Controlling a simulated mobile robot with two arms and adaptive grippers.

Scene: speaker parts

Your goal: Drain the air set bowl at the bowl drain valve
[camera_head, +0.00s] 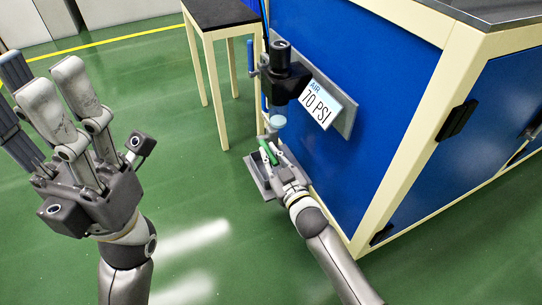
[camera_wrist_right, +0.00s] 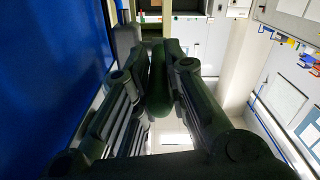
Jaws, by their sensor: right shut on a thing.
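The air set (camera_head: 285,75), a black unit with a dark knob on top, is mounted on the blue cabinet's side. Its pale translucent bowl (camera_head: 277,117) hangs below it. My right gripper (camera_head: 269,146) is just under the bowl and shut on a green lever (camera_head: 268,153), which appears to be the drain valve's. In the right wrist view this dark green bar (camera_wrist_right: 158,82) stands between the two fingers. The valve body is mostly hidden by the gripper. My left gripper (camera_head: 53,80) is raised at the left, open and empty, away from the air set.
A plate reading "AIR 70 PSI" (camera_head: 320,104) sits beside the air set. A dark-topped table (camera_head: 219,13) stands behind. The blue cabinet (camera_head: 375,105) bounds the right; green floor lies open between my arms.

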